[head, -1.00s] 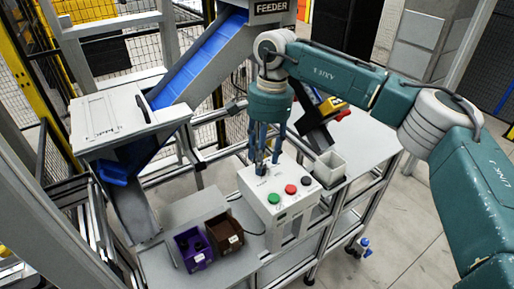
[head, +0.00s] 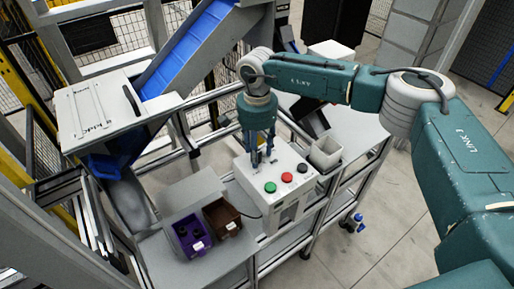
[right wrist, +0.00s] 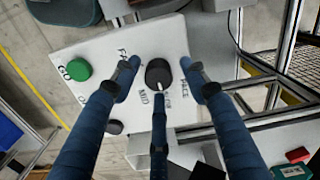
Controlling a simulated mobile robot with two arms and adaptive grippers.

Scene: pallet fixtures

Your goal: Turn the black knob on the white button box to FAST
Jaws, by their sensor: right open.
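The white button box (head: 281,203) stands on the grey table; it also shows in the right wrist view (right wrist: 100,48). Its black knob (right wrist: 157,74) shows in the right wrist view, with a white mark toward the picture's bottom, near the MID lettering. FAST lettering is up and left of the knob, partly covered by a finger. In the head view my gripper hides the knob. My right gripper (head: 262,160) is over the box top, open, its blue fingers spread around the knob (right wrist: 159,80), apparently with gaps. My left gripper is not in view.
Green (head: 270,188), red (head: 287,177) and dark (head: 303,168) buttons line the box's front edge. A purple bin (head: 184,247) and a brown bin (head: 211,222) stand left of it. A pale open container (head: 325,160) is close on the right. A blue chute (head: 190,45) rises behind.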

